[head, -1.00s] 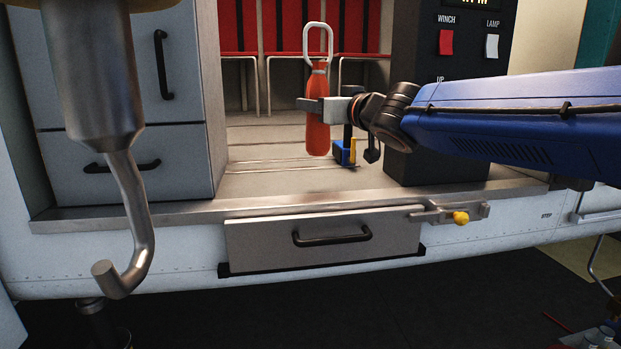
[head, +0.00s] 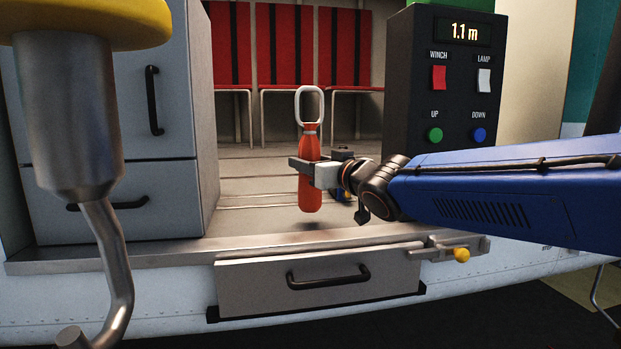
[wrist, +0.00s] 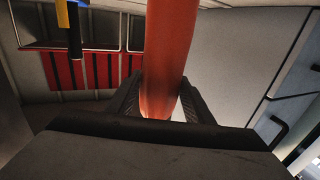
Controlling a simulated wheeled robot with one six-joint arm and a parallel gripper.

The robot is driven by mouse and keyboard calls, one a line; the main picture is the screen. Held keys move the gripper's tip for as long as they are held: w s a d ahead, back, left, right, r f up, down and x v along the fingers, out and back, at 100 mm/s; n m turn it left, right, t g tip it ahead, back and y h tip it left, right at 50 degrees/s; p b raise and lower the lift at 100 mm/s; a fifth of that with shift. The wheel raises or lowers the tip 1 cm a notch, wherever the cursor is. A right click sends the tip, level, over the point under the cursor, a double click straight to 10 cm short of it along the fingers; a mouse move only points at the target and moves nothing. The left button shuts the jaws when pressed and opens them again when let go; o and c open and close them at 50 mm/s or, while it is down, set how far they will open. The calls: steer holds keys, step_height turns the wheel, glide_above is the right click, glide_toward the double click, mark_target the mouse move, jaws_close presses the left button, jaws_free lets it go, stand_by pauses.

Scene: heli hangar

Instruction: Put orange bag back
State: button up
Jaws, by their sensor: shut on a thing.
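The orange bag (head: 309,192) is a slim, upright pouch with a pale loop handle (head: 309,105) on top. My gripper (head: 308,165) is shut around its middle and holds it upright in front of the cabin opening, near the metal sill. A dark patch lies on the floor below it.
A steel hook (head: 108,270) under a yellow-topped block hangs at the left front. Grey drawers (head: 110,120) stand left of the opening; a closed drawer (head: 320,285) sits below the sill. A winch panel (head: 450,85) reading 1.1 m stands right. Red seats (head: 290,45) are behind.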

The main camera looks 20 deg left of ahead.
steer(key=shift+f, duration=1.7)
steer(key=o, duration=1.2)
steer(key=shift+f, duration=0.15)
steer(key=shift+c, duration=0.2)
steer(key=v, duration=1.2)
steer(key=shift+d, duration=0.1)
